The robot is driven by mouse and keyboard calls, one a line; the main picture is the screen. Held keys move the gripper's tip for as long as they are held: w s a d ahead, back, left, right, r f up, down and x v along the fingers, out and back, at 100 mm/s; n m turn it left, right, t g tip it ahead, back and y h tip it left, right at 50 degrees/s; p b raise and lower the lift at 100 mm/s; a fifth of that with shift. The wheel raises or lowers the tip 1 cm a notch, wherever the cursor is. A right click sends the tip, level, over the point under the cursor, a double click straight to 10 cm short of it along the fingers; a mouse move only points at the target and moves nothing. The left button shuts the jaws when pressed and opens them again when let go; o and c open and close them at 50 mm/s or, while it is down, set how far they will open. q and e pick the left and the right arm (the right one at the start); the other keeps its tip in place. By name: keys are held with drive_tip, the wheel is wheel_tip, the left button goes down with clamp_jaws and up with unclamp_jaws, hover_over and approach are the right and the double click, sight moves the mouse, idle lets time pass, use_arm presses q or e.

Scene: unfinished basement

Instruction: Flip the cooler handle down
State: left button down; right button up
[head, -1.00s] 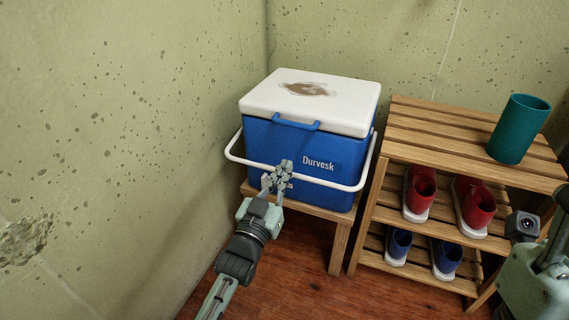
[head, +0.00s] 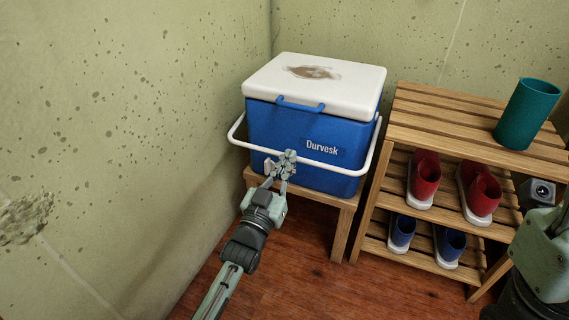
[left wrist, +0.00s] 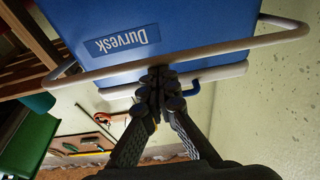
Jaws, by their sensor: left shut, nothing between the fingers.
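The blue cooler (head: 270,130) with a white lid (head: 325,85) stands on a low wooden bench in the corner. Its white handle (head: 238,140) loops around the front, low across the blue face and below the lid. My left gripper (head: 286,162) is shut and empty at the handle's front bar. In the left wrist view the fingertips (left wrist: 160,85) overlap the white bar (left wrist: 215,50); I cannot tell whether they touch it. A small blue latch (head: 300,104) sits under the lid's front edge. My right arm shows at the right edge, its fingers out of sight.
The wooden bench (head: 345,222) carries the cooler. To its right, a slatted rack (head: 440,130) holds a teal cup (head: 526,115) on top and red and blue shoes below. A green wall (head: 120,130) is close on the left.

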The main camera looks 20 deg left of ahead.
use_arm(q)
drive_tip(key=s, duration=1.3)
drive_tip(key=shift+a+f, duration=0.15)
drive_tip(key=shift+a, duration=0.1)
